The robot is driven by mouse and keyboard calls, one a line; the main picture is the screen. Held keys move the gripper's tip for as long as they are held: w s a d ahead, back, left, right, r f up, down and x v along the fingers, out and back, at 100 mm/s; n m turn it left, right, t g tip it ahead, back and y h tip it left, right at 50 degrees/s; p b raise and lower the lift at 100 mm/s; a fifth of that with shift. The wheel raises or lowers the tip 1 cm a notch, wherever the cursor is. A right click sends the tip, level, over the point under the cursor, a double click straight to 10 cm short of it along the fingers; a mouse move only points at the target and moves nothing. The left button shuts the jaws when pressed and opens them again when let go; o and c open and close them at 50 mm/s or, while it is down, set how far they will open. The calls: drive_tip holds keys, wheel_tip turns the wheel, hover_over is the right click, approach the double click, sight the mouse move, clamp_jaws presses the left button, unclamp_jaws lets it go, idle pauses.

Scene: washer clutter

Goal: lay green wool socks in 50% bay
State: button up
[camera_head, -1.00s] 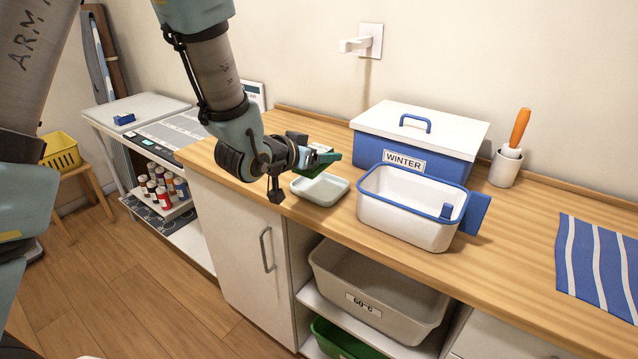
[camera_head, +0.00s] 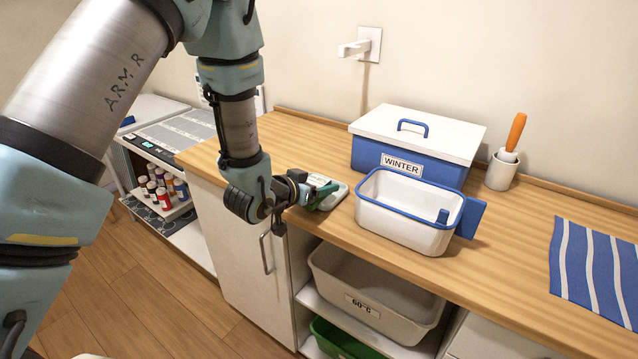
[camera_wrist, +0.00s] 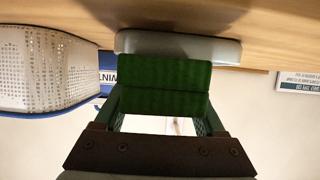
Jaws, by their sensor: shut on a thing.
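The green wool socks (camera_wrist: 160,84) are a folded ribbed bundle between my fingers in the wrist view. My gripper (camera_head: 317,192) is shut on them, over the near edge of the counter. A shallow pale grey-green tray (camera_head: 337,197) sits on the counter right by the socks. In the wrist view, which looks upside down, the tray (camera_wrist: 180,46) lies against the far side of the socks; whether they touch cannot be told. My gripper hides part of the tray in the head view. I can read no 50% label in these frames.
A white basin with blue rim (camera_head: 402,226) stands right of the tray, before the blue WINTER box (camera_head: 415,150). Below are a grey 60°C bin (camera_head: 372,303) and a green bin (camera_head: 340,343). A striped cloth (camera_head: 597,268) lies at right. Clear counter lies between.

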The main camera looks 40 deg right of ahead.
drive_tip(key=shift+f, duration=0.15)
drive_tip(key=o, duration=1.3)
drive_tip(key=shift+o, duration=0.2)
drive_tip(key=shift+a+r, duration=0.1)
drive_tip(key=shift+r, duration=0.15)
drive_tip(key=p+v, duration=0.5)
drive_tip(key=v, duration=0.6)
drive_tip(key=shift+a+r, duration=0.15)
drive_tip(key=shift+a, duration=0.2)
drive_tip(key=shift+s, duration=0.1)
